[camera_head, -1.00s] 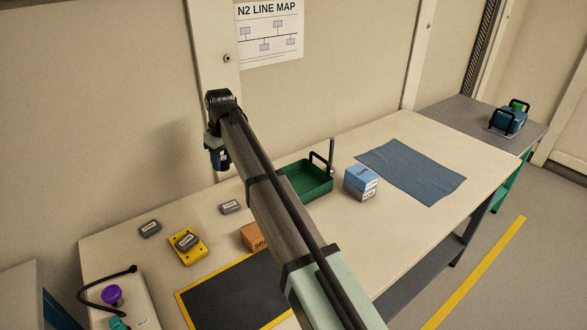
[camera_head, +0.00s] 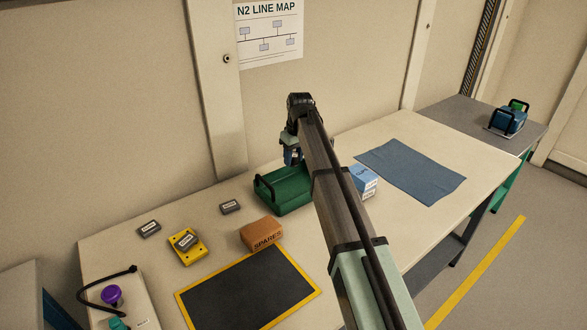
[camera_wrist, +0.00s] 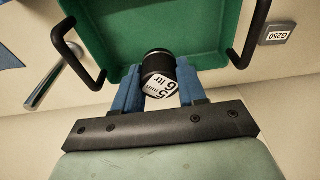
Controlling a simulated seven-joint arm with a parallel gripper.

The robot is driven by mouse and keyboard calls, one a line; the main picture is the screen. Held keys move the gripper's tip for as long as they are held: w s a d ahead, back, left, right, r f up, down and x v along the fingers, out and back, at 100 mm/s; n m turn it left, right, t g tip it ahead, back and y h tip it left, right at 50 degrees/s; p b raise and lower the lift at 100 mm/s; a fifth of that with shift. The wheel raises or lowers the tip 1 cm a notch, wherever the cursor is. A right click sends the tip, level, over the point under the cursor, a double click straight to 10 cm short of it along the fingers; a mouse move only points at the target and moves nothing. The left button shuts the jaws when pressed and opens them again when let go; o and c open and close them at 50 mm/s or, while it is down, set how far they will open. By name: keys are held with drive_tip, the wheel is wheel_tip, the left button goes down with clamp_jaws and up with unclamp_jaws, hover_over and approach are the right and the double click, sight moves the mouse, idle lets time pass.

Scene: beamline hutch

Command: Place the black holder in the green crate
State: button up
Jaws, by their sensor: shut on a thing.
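My gripper (camera_wrist: 158,75) is shut on the black holder (camera_wrist: 156,62), a short dark cylinder with a white printed label, seen between the blue fingers in the wrist view. The green crate (camera_wrist: 205,30) with black handles lies beyond and below the held holder there. In the head view the crate (camera_head: 285,196) stands on the bench, partly hidden by my arm. My gripper (camera_head: 292,155) is above the crate's back right part in that view. The holder cannot be clearly made out there, and its height over the crate floor is hard to tell.
A metal post (camera_wrist: 52,88) stands beside the crate. A blue-white box (camera_head: 365,180) sits right of it, partly behind my arm. A SPARES box (camera_head: 261,234), a small grey block (camera_head: 230,207) and a yellow tray (camera_head: 187,247) lie left. A blue cloth (camera_head: 412,170) covers the bench further right.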

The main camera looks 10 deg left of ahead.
sight(293, 189)
drive_tip(key=shift+f, duration=5.6)
drive_tip(key=shift+f, duration=0.15)
drive_tip(key=o, duration=1.1)
drive_tip(key=r, duration=0.4)
drive_tip(key=s+r, duration=0.1)
drive_tip(key=r, duration=0.3)
drive_tip(key=d+r, duration=0.1)
drive_tip(key=r, duration=0.3)
drive_tip(key=shift+s+d+r, duration=0.1)
drive_tip(key=shift+s, duration=0.05)
